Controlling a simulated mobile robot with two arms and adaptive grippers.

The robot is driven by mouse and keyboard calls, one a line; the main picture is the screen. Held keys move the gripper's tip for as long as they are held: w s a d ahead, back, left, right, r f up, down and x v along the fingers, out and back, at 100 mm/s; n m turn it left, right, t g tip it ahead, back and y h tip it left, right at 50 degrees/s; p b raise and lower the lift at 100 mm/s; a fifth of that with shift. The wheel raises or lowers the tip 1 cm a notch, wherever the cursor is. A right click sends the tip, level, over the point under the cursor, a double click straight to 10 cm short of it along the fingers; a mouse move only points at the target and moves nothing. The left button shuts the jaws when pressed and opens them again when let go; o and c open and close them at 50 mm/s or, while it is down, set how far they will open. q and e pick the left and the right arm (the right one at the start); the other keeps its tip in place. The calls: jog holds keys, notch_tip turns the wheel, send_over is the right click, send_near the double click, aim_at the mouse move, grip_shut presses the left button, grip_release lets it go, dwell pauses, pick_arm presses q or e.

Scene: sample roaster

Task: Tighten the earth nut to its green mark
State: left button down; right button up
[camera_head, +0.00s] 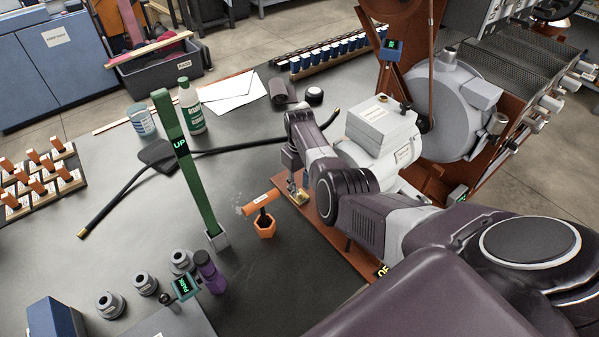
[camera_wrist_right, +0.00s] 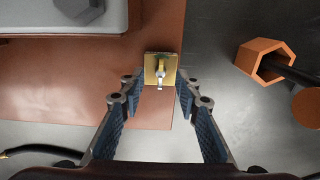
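A small brass plate (camera_wrist_right: 151,72) carries a pale metal fitting (camera_wrist_right: 160,70) that may be the earth nut. It sits at the edge of the copper-brown base (camera_wrist_right: 60,80) under the grey motor; in the head view the plate (camera_head: 300,199) is partly hidden. My right gripper (camera_head: 291,184) points down over the plate. In the right wrist view its fingers (camera_wrist_right: 158,86) are spread, one either side of the plate, with nothing between the pads. My left gripper is in neither view.
An orange hexagonal piece (camera_head: 264,228) with a dark shaft and labelled orange crossbar stands close left of the base. A green upright strap (camera_head: 185,160), a black bar (camera_head: 230,150) and a purple cylinder (camera_head: 210,272) are further left. The grey machine (camera_head: 450,110) stands behind.

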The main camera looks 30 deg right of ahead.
aim_at(299, 191)
notch_tip(299, 191, up, 11)
dwell(0.4)
jog(key=shift+f, duration=0.1)
dwell(0.3)
